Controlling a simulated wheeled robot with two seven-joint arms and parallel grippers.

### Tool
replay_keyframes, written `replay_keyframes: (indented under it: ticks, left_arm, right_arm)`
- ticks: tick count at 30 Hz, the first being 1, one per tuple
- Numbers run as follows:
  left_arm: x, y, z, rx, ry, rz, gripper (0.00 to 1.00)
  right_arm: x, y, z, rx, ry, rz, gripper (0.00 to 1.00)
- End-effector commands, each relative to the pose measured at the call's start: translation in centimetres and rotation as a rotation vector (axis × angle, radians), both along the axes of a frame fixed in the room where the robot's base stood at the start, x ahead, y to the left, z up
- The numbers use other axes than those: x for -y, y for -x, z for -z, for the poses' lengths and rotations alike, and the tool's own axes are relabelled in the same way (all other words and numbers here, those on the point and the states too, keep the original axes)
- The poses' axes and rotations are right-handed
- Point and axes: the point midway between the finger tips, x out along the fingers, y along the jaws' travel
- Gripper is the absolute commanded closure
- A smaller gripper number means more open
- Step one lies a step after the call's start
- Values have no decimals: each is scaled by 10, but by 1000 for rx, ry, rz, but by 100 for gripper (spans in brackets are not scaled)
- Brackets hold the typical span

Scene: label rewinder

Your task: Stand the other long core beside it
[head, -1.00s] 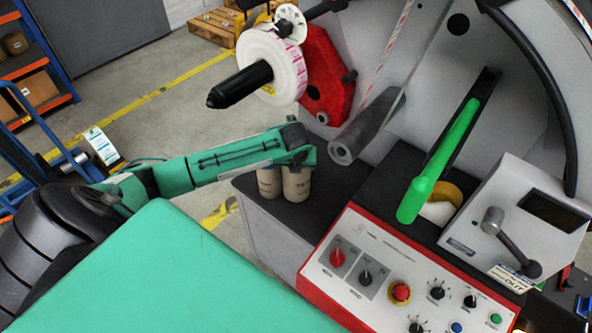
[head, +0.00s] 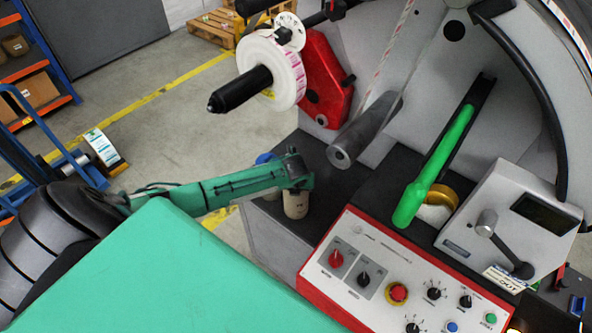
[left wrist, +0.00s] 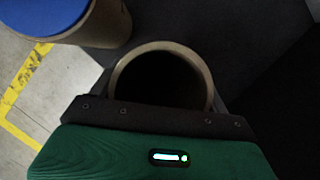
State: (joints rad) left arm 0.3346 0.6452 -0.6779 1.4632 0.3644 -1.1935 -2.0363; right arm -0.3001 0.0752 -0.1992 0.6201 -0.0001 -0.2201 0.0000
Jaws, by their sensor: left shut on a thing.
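My left gripper (head: 298,182) is shut on a tan cardboard core (head: 295,205), which hangs or stands upright below the fingers at the left end of the dark bench top. In the left wrist view its round open end (left wrist: 160,52) faces the camera, dark inside. A second tan core (left wrist: 105,35) with a blue top (left wrist: 42,14) is to its left there, with a narrow gap between them. I cannot tell whether the held core touches the bench. My right gripper is not in view.
The dark bench top (head: 335,190) is bare to the right of the held core. A grey roller (head: 365,132) juts out above it. The red-edged control panel (head: 395,280) lies in front. A label roll (head: 272,70) on a black shaft is above left.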

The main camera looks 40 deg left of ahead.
Motion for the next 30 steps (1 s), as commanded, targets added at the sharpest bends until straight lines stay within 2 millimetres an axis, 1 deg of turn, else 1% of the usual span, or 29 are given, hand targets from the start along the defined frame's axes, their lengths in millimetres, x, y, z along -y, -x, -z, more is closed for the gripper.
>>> replay_keyframes:
  ticks: [1,2,3,5,12,17,20,23,30]
  left_arm:
    - [0,0,2,0,0,0,50]
    - [0,0,2,0,-1,0,20]
    - [0,0,2,0,0,0,12]
    - [0,0,2,0,0,0,1]
    - [0,0,1,0,0,0,0]
    - [1,1,-5,1,0,0,0]
    - [2,4,-15,2,-2,2,0]
    - [6,10,-30,3,-1,2,0]
    - [15,24,-72,3,-1,3,0]
  right_arm:
    - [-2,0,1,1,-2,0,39]
    - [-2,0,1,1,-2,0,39]
    - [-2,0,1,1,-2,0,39]
    - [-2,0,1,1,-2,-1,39]
    - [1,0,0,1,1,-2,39]
    - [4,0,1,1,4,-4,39]
    - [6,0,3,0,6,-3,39]
    - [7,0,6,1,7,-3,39]
    - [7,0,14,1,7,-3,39]
